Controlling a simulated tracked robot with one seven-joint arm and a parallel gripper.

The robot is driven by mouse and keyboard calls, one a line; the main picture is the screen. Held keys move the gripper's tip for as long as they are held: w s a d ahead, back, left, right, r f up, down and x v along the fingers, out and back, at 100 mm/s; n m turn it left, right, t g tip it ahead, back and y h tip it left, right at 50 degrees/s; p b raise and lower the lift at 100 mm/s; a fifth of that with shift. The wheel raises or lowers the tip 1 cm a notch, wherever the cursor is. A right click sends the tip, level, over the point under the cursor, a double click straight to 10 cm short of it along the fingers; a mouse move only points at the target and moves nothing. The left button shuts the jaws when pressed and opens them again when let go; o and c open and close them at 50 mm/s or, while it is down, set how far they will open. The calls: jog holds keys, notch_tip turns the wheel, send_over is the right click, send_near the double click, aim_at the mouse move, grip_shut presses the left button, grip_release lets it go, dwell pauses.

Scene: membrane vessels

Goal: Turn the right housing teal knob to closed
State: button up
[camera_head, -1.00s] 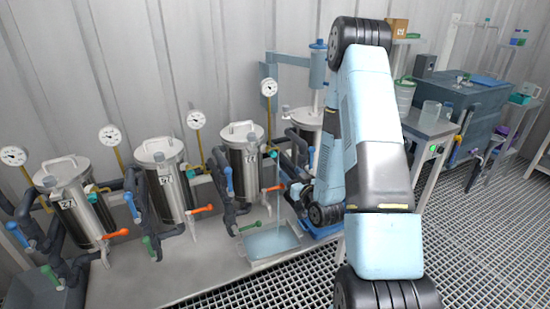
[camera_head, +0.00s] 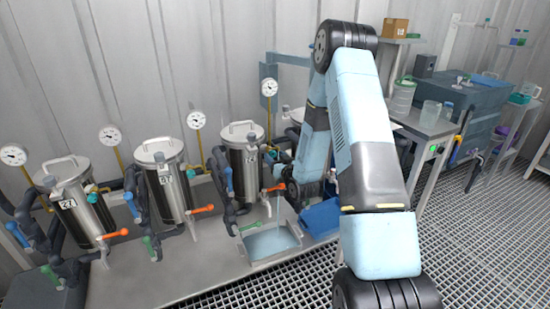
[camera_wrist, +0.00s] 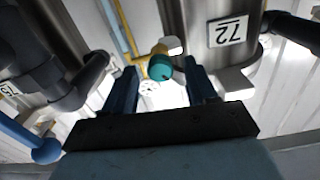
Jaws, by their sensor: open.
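In the wrist view a round teal knob (camera_wrist: 160,68) sits on a yellow pipe fitting, in front of and between the two fingers of my gripper (camera_wrist: 161,80). My gripper is open, with its fingers apart on either side of the knob in the picture; I cannot tell whether either touches it. A metal housing with a numbered label (camera_wrist: 228,32) stands close by. In the head view the right housing (camera_head: 292,117) is partly hidden by my arm.
Other metal housings (camera_head: 243,165) stand in a row to the left, with blue, orange and green handles and gauges (camera_head: 196,120). Water falls into a tray (camera_head: 262,258). In the wrist view dark pipes (camera_wrist: 85,80) and a blue handle (camera_wrist: 40,150) lie left of my gripper.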

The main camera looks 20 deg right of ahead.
jog(key=shift+w+a, duration=0.1)
jog(key=shift+w, duration=0.35)
jog(key=c, duration=1.1)
